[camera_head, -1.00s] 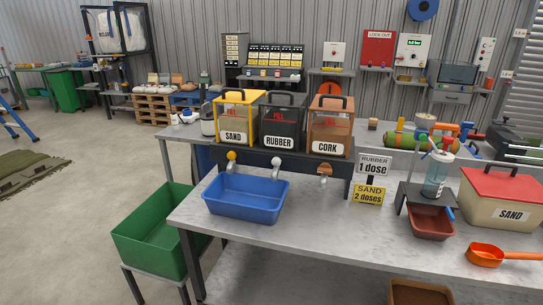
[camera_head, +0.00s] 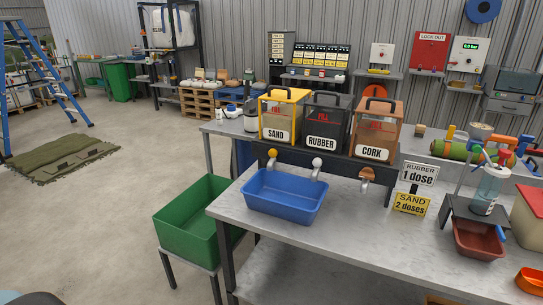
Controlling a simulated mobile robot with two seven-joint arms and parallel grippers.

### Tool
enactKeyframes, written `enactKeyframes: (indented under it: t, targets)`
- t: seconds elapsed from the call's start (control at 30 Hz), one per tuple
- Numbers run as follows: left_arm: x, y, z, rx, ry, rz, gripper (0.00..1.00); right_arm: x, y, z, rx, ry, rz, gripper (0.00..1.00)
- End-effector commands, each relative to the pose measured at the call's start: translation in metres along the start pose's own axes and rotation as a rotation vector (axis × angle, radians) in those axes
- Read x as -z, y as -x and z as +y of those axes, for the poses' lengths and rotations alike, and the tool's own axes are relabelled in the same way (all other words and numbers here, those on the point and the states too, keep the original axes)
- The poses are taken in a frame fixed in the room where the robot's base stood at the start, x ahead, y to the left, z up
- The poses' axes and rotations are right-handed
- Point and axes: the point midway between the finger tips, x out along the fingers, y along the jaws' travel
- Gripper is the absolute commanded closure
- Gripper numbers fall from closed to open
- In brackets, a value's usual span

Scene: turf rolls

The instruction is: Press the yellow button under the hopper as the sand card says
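The hopper with the yellow frame, labelled SAND (camera_head: 277,133), stands at the left of three on the bench's dark rack. A round yellow button (camera_head: 272,154) shows below it, above the back left of a blue tub (camera_head: 286,194). The yellow sand card (camera_head: 411,203) reads "SAND 2 doses" and stands right of the tub, below a white card (camera_head: 418,174) reading "RUBBER 1 dose". Neither of my grippers is in the view.
The RUBBER hopper (camera_head: 323,142) and CORK hopper (camera_head: 374,151) stand beside the sand one. A green bin (camera_head: 188,240) stands left of the bench (camera_head: 310,238). A red-brown tray (camera_head: 477,240) lies at the right. Open floor is at the left.

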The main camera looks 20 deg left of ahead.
Motion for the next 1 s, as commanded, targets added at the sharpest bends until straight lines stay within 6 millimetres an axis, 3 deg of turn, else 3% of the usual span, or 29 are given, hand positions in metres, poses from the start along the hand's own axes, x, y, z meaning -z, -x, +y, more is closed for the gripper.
enactKeyframes:
  t: [0.03, 0.17, 1.0]
  targets:
    - [0.0000, 0.0000, 0.0000, 0.000, 0.000, 0.000, 0.83, 0.0000, 0.0000, 0.0000, 0.000, 0.000, 0.000, 0.64]
    - [0.0000, 0.0000, 0.0000, 0.000, 0.000, 0.000, 1.00, 0.0000, 0.0000, 0.0000, 0.000, 0.000, 0.000, 0.64]
    - [0.0001, 0.0000, 0.0000, 0.000, 0.000, 0.000, 1.00, 0.0000, 0.0000, 0.0000, 0.000, 0.000, 0.000, 0.64]
